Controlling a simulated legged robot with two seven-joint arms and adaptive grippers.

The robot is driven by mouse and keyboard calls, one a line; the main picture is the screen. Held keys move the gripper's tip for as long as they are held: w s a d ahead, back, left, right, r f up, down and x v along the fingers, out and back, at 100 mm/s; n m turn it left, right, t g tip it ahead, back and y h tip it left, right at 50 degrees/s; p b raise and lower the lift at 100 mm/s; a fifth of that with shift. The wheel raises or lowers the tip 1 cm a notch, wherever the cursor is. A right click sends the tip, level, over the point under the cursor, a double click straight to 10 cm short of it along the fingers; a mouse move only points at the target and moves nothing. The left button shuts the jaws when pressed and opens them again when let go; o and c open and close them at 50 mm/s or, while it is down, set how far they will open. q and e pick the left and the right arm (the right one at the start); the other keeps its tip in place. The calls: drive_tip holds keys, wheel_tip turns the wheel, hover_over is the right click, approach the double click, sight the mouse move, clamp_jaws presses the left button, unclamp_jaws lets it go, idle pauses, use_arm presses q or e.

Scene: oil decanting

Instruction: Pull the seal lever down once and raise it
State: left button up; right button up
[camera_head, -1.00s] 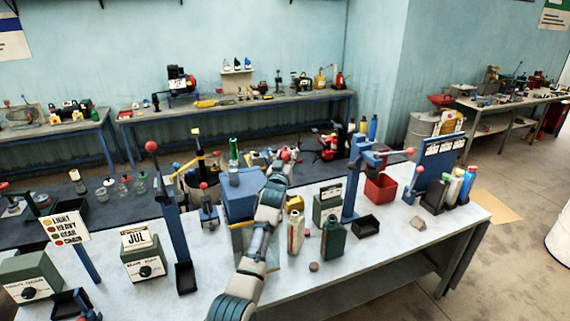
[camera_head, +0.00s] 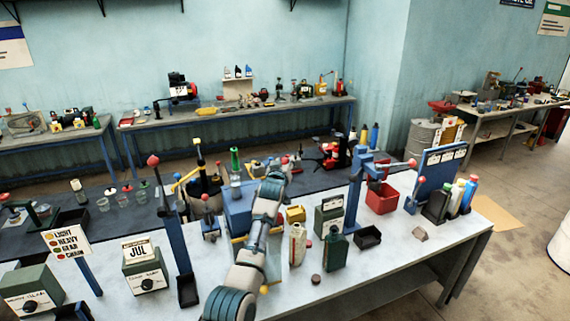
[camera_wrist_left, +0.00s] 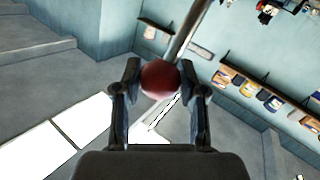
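My arm hides much of the lever's rod and mount. My right gripper is not in view.
A tall blue post with a red knob (camera_head: 153,160) stands left. A blue press (camera_head: 356,185) with a red-knobbed handle stands right. A cream bottle (camera_head: 298,245) and a green can (camera_head: 335,248) stand close to my arm. The bench front (camera_head: 400,250) is fairly clear.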

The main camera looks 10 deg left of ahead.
use_arm(q)
drive_tip(key=o, duration=0.3)
drive_tip(key=shift+w+a+r, duration=0.1)
drive_tip(key=shift+w, duration=0.05)
drive_tip(key=shift+o, duration=0.2)
drive_tip(key=shift+w+f, duration=0.2)
drive_tip(key=shift+w, duration=0.1)
drive_tip(key=shift+w+f, duration=0.15)
drive_tip(key=shift+s+r, duration=0.25)
drive_tip(key=shift+s, duration=0.4)
drive_tip(key=s, duration=1)
drive_tip(key=shift+s, duration=0.25)
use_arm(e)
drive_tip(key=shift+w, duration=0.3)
use_arm(q)
drive_tip(key=shift+f, duration=0.1)
